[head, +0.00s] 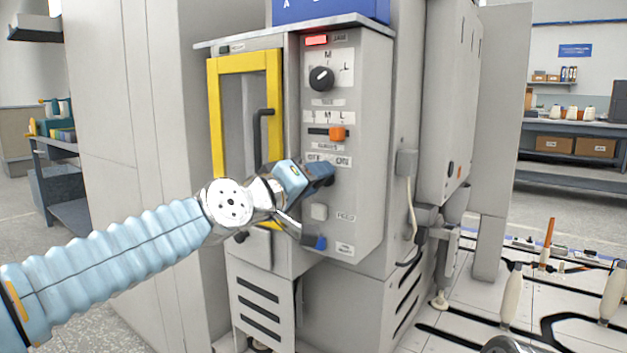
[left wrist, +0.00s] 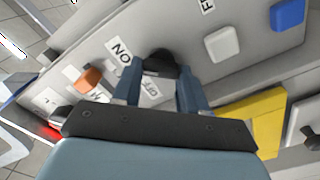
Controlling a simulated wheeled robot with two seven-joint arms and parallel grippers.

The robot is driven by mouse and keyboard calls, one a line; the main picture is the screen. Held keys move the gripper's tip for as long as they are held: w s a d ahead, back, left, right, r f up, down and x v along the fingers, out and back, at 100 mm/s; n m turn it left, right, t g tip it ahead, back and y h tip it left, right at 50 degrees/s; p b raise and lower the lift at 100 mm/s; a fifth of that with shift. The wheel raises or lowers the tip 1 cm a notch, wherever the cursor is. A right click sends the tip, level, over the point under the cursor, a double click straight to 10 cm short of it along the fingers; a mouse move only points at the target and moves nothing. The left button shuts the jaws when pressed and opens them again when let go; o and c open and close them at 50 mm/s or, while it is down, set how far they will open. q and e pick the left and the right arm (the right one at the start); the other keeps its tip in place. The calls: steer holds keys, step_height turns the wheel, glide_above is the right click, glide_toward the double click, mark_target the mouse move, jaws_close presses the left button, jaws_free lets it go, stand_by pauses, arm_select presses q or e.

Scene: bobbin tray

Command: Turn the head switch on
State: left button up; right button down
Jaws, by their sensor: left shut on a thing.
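The head switch is a dark rotary knob (left wrist: 160,64) on the grey control panel (head: 345,215), with ON and OFF labels beside it in the left wrist view. My left gripper (head: 326,172) reaches the panel from the left, just below the OFF and ON labels. In the left wrist view its two fingers (left wrist: 160,86) sit on either side of the knob, shut on it. In the head view the gripper hides most of the knob. Which label the knob points to cannot be told. My right gripper is not in view.
Above on the panel are a black selector knob (head: 321,78), an orange slider (head: 338,133) and a lit red lamp (head: 317,40). Below are a white button (head: 319,212) and a blue button (head: 320,243). A yellow-framed door (head: 214,120) stands left of the panel.

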arm_select(q)
steer(key=shift+f, duration=0.15)
steer(key=o, duration=1.1)
steer(key=shift+c, duration=0.2)
steer(key=shift+s+a, duration=0.1)
steer(key=b+v, duration=0.4)
steer(key=v, duration=0.9)
steer(key=shift+s, duration=0.2)
steer(key=shift+a, duration=0.15)
